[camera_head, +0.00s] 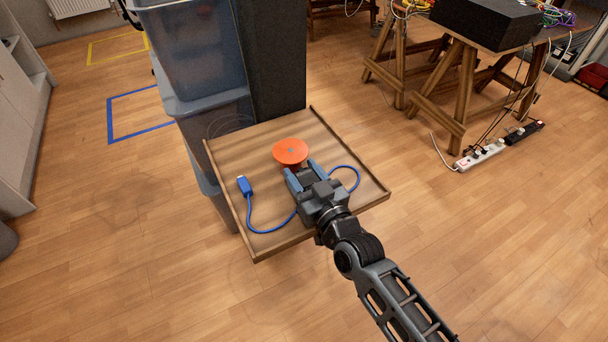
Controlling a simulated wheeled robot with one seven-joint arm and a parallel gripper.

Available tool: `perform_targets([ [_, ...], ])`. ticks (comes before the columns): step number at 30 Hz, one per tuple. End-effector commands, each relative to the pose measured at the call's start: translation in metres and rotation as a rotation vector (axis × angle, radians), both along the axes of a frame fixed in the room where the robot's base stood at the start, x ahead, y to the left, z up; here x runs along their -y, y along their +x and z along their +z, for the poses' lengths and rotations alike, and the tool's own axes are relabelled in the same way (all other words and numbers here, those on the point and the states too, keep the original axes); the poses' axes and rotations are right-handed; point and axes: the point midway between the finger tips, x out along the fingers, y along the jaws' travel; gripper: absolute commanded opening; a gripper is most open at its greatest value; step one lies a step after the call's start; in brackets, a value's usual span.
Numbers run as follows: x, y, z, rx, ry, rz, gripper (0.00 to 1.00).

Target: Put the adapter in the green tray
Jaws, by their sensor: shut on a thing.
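The adapter shows as a blue plug (244,185) on a blue cable. The plug lies on the left part of a wooden board with a raised rim. The cable curves under my gripper, comes out on its right and loops back toward the fingertips. My gripper (302,173) is low over the middle of the board, its fingers a little apart and shut on what seems to be the adapter's other end. That end is mostly hidden between the fingers. An orange disc (290,151) is just beyond the fingertips. I see no green tray.
The wooden board (228,206) stands beside grey-blue bins (208,110) and a dark cabinet (275,60). Wooden trestles (455,100) with a black box and cables are at the back right. A power strip (481,153) lies on the floor. The floor at left and front is clear.

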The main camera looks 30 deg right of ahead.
Motion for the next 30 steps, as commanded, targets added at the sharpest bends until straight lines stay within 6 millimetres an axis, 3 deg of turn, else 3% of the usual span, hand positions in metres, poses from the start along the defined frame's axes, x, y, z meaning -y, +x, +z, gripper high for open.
perform_targets([
  [1, 0.0002, -0.0026, -0.0148, -0.024, 0.001, 0.002, 0.15],
  [8, 0.0006, -0.0040, -0.0227, -0.026, -0.001, 0.002, 0.15],
  [11, 0.0017, -0.0047, -0.0226, -0.028, -0.001, 0.000, 0.03],
  [12, 0.0024, -0.0050, -0.0234, -0.030, -0.002, -0.001, 0.55],
  [19, 0.0057, -0.0050, -0.0238, -0.030, -0.004, -0.007, 0.76],
  [30, 0.0067, -0.0050, -0.0164, -0.030, -0.005, -0.009, 0.76],
])
